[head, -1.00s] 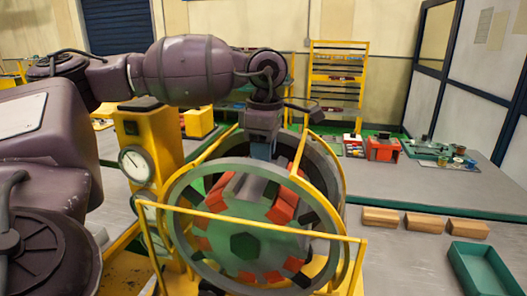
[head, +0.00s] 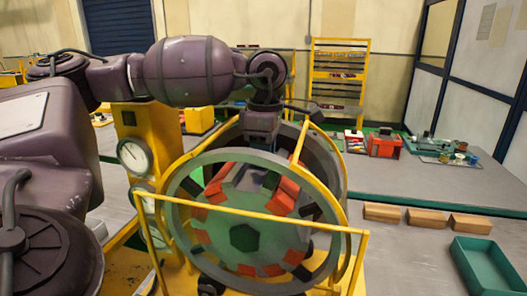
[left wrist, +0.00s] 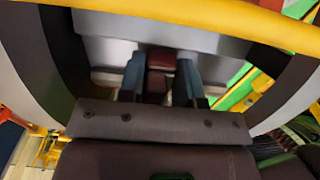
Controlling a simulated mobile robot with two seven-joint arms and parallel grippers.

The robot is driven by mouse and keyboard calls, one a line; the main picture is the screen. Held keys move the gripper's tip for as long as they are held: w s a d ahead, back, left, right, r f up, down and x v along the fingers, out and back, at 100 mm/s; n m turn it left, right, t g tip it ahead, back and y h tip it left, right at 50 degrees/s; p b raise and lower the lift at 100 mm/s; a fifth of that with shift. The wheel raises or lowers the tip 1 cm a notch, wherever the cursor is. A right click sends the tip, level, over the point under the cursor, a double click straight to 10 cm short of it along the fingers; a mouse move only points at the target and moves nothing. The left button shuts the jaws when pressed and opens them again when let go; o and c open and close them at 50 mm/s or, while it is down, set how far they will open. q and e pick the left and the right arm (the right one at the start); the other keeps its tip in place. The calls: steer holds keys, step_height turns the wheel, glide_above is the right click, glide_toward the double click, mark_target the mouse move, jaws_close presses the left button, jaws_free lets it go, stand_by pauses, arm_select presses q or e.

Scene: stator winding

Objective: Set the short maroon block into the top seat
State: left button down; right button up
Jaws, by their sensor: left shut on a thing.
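My left gripper (left wrist: 161,78) is shut on the short maroon block (left wrist: 162,64), which shows between its two blue-grey fingers in the left wrist view. In the head view the left gripper's wrist (head: 262,124) points down at the top of the stator. Its fingers and the block are hidden there behind the front ring (head: 183,182). The stator has a green hub face (head: 243,238) with red and dark segments around it. The top seat lies behind the upper rim, so I cannot tell whether the block touches it. My right gripper is not in view.
A yellow frame bar (head: 300,221) crosses in front of the ring. Three wooden blocks (head: 425,221) and a green tray (head: 484,266) are on the right bench. A yellow post with a gauge (head: 131,155) stands left of the stator.

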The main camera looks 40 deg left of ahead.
arm_select(q)
steer(key=shift+f, duration=0.15)
steer(key=c, duration=0.7)
jaws_free()
steer(key=shift+c, duration=0.2)
steer(key=shift+d+r, duration=0.1)
steer(key=shift+r, duration=5.35)
